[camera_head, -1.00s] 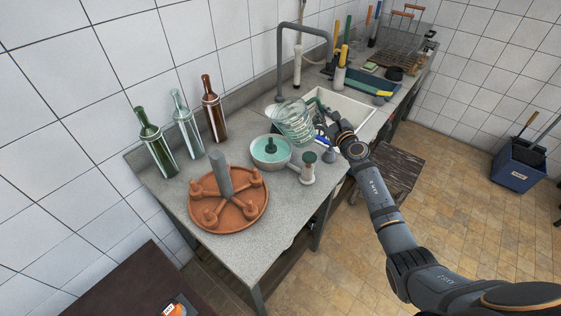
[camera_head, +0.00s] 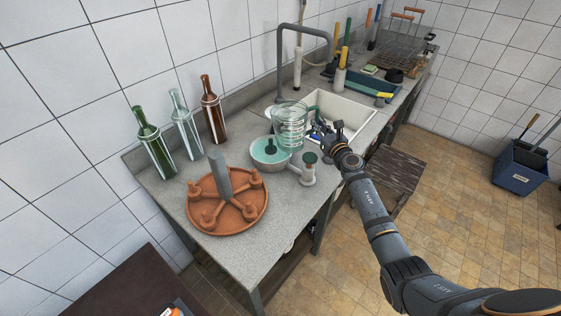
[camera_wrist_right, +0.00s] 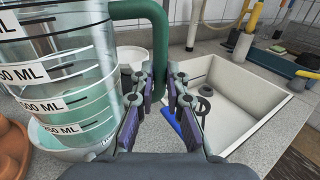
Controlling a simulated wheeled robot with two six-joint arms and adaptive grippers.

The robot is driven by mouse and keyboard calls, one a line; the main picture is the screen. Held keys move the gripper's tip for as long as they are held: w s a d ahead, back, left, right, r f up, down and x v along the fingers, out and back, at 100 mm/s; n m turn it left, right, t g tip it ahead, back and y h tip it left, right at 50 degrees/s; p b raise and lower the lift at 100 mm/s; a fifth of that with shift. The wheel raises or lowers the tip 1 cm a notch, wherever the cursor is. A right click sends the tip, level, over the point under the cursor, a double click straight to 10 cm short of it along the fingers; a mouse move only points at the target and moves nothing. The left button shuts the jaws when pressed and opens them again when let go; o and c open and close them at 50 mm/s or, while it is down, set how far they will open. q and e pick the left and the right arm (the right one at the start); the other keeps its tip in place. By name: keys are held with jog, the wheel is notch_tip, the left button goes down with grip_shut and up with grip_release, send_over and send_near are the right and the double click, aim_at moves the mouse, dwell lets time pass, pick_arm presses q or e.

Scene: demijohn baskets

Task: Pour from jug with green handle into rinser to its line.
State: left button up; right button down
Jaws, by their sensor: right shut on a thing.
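The clear jug with the green handle (camera_head: 290,128) stands about upright over the back right of the rinser. Black level marks and white ML labels show on the jug in the right wrist view (camera_wrist_right: 62,78); its liquid level is hard to tell. The rinser (camera_head: 269,167) is a pale bowl with teal liquid and a dark green piece at its middle; its line cannot be made out. In the right wrist view the rinser (camera_wrist_right: 62,154) is mostly behind the jug. My right gripper (camera_head: 322,131) is shut on the green handle (camera_wrist_right: 160,45). My left gripper is not in view.
A terracotta rack (camera_head: 238,218) with a grey post stands left of the rinser, and three bottles (camera_head: 186,128) stand along the wall. A small stand with a green top (camera_head: 309,172) is close at right. The sink (camera_head: 345,112) and its tap (camera_head: 281,62) are behind.

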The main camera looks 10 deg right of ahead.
jog(key=s+r+p, duration=0.1)
jog(key=s+p, duration=0.2)
jog(key=s+a+r+p, duration=0.1)
jog(key=s+p, duration=0.1)
jog(key=shift+r, duration=0.3)
dwell(1.3)
